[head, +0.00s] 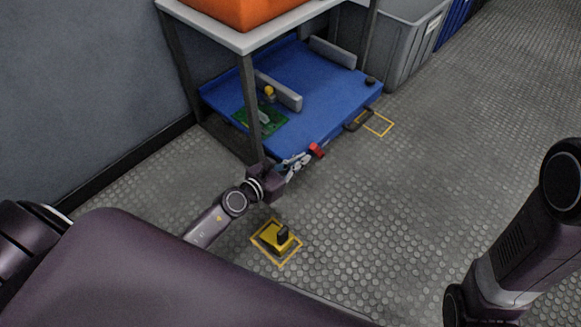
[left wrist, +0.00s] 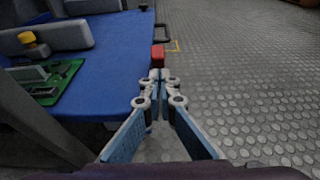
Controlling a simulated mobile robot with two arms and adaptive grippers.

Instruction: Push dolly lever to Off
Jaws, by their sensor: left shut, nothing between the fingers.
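The blue dolly (head: 320,100) sits low under a table; its deck also fills the left of the left wrist view (left wrist: 110,45). A red lever end (head: 316,151) sticks out at the dolly's front edge. The red end shows just beyond my fingertips in the left wrist view (left wrist: 158,58). My left gripper (head: 303,160) is shut and empty, its tips pointing at the red end. In the left wrist view the fingertips (left wrist: 160,76) meet right in front of it; I cannot tell whether they touch it. The lever's shaft is mostly hidden. My right gripper is out of view.
A table leg (head: 250,100) stands close to my left arm. On the deck lie a green circuit board (head: 266,124) and a grey bar (head: 278,91). A black handle (head: 358,119) is at the dolly's edge. A yellow pedal-like block (head: 275,238) sits on the floor. Floor to the right is clear.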

